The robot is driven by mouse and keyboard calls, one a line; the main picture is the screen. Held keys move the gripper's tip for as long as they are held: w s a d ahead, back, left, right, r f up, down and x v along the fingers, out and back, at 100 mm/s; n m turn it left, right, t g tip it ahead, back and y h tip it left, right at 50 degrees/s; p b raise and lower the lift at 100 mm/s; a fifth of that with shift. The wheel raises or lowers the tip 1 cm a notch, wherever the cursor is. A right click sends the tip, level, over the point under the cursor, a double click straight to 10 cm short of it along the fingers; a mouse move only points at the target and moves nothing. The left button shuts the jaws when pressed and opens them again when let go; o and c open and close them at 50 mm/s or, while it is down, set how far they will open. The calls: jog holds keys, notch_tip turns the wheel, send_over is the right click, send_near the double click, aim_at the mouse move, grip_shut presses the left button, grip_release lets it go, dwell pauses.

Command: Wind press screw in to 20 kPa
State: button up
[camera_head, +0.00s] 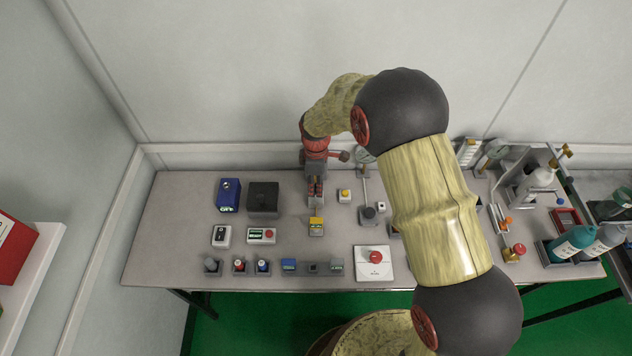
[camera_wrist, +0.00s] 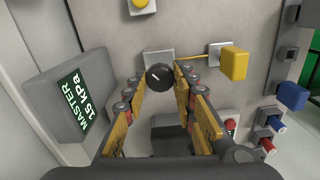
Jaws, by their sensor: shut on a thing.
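My gripper (camera_head: 316,203) points down over the middle of the bench in the head view. In the wrist view its orange-padded fingers (camera_wrist: 160,82) are on both sides of a round black knob (camera_wrist: 160,76) with a pale pointer line, and it is shut on this knob. The knob sits in front of a light grey block (camera_wrist: 157,54). I cannot pick out the knob in the head view; my gripper is over that area.
A yellow block (camera_wrist: 234,63) with a yellow cable is right of the fingers. A blue box (camera_head: 228,194) and black box (camera_head: 263,198) stand left of my gripper. A yellow unit (camera_head: 317,227) is in front. A white panel with a red button (camera_head: 374,257) is near the front edge.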

jog(key=m+p, duration=0.1)
jog(key=m, duration=0.2)
jog(key=shift+r+m, duration=0.1)
jog(key=shift+m, duration=0.3)
jog(key=m+p, duration=0.1)
jog(key=m, duration=0.2)
jog(key=shift+m, duration=0.3)
jog(key=m+p, duration=0.1)
jog(key=m, duration=0.2)
jog(key=shift+m, duration=0.3)
jog(key=m, duration=0.3)
jog(key=shift+m+p, duration=0.3)
jog(key=shift+p, duration=0.1)
jog(key=m, duration=0.5)
jog(key=shift+w+p, duration=0.1)
jog(key=shift+p, duration=0.3)
jog(key=m, duration=0.6)
jog(key=shift+a, duration=0.1)
jog(key=o, duration=1.2)
jog(key=shift+c, duration=0.2)
